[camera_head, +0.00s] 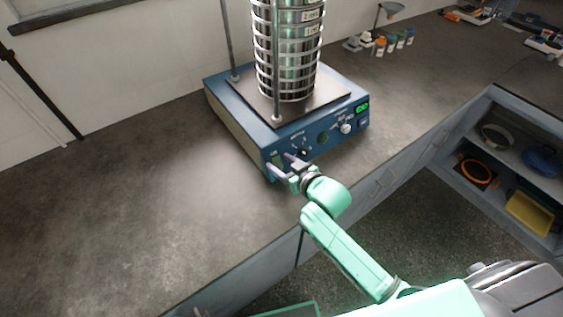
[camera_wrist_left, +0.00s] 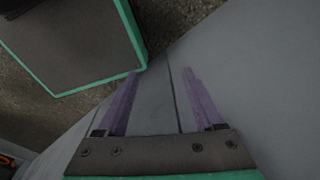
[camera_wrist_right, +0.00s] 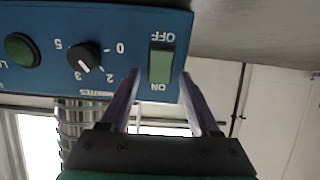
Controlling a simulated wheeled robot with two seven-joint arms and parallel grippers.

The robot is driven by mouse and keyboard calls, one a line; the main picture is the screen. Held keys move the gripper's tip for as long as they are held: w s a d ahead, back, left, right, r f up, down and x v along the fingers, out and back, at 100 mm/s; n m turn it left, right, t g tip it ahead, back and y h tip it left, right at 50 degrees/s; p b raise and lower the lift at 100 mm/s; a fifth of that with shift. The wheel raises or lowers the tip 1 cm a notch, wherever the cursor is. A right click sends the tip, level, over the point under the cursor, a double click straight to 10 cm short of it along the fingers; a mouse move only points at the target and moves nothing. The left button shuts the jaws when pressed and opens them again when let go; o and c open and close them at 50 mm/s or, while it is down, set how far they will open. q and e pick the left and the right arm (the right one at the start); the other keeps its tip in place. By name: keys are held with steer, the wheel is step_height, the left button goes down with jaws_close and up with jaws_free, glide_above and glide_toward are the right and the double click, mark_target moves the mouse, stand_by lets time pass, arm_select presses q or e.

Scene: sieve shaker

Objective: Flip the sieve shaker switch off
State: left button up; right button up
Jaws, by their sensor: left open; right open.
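The blue sieve shaker (camera_head: 240,112) stands on the grey bench with a stack of metal sieves (camera_head: 288,50) on top. In the right wrist view its front panel shows upside down, with a green rocker switch (camera_wrist_right: 161,64) between the OFF and ON labels. I cannot tell which side is pressed. My right gripper (camera_head: 278,162) is open and empty at the left end of the front panel. In the right wrist view its fingertips (camera_wrist_right: 160,74) lie on either side of the switch; contact is unclear. My left gripper (camera_wrist_left: 162,73) is open and empty, outside the head view.
The panel also has a black minutes dial (camera_wrist_right: 83,56) and a green round button (camera_wrist_right: 21,49) beside the switch. Small bottles (camera_head: 380,44) stand farther back on the bench. Open shelves (camera_head: 500,165) are at the right. The bench left of the shaker is clear.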

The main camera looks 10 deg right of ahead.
jaws_close()
steer(key=t+b, duration=0.1)
steer(key=b, duration=0.1)
steer(key=f+t+y+b, duration=0.1)
steer(key=b, duration=0.2)
steer(key=shift+s+d+f+t, duration=0.15)
steer(key=shift+s+f+t, duration=0.15)
steer(key=shift+t, duration=0.1)
steer(key=shift+r+b, duration=0.2)
steer(key=shift+b, duration=0.1)
steer(key=shift+r, duration=0.2)
jaws_free()
steer(key=b+v, duration=0.1)
steer(key=v, duration=1.3)
steer(key=shift+s+d+f, duration=0.2)
steer(key=shift+s+f, duration=0.05)
steer(key=shift+f, duration=0.05)
